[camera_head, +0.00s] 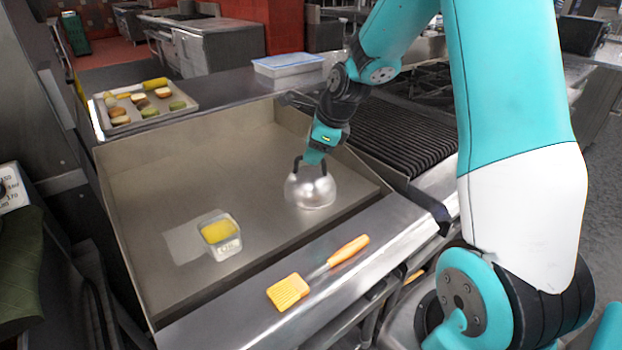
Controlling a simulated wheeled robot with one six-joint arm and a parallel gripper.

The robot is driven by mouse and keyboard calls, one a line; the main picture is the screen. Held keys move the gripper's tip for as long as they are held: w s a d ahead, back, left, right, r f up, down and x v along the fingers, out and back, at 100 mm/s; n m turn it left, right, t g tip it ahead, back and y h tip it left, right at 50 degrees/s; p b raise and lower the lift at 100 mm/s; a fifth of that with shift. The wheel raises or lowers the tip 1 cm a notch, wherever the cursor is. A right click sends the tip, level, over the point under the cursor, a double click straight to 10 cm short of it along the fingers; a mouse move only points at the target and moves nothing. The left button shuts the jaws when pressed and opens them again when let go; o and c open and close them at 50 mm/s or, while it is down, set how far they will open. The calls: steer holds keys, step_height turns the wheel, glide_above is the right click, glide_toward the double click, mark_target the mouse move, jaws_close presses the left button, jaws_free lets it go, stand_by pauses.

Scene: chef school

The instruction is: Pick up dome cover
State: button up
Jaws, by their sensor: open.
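The dome cover (311,192) is a shiny silver dome standing on the flat griddle plate (170,175), toward its right side. A dark arched handle shows on its top. My gripper (313,163) is right above the dome, at the handle, pointing down. Its jaws are open. The fingertips are small and partly hidden behind the wrist, so I cannot tell whether they touch the handle.
A clear container with yellow contents (221,236) stands on the griddle to the left. An orange brush (310,277) lies on the front ledge. A ribbed grill (405,135) is at right. A food tray (140,106) and a lidded white container (288,65) stand behind.

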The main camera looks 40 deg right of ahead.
steer(key=x, duration=0.3)
steer(key=shift+w+d+f, duration=0.2)
steer(key=shift+w+f, duration=0.05)
steer(key=shift+f, duration=0.15)
jaws_close()
steer(key=shift+r, duration=0.1)
step_height(320, 180, up, 20)
steer(key=shift+p, duration=0.4)
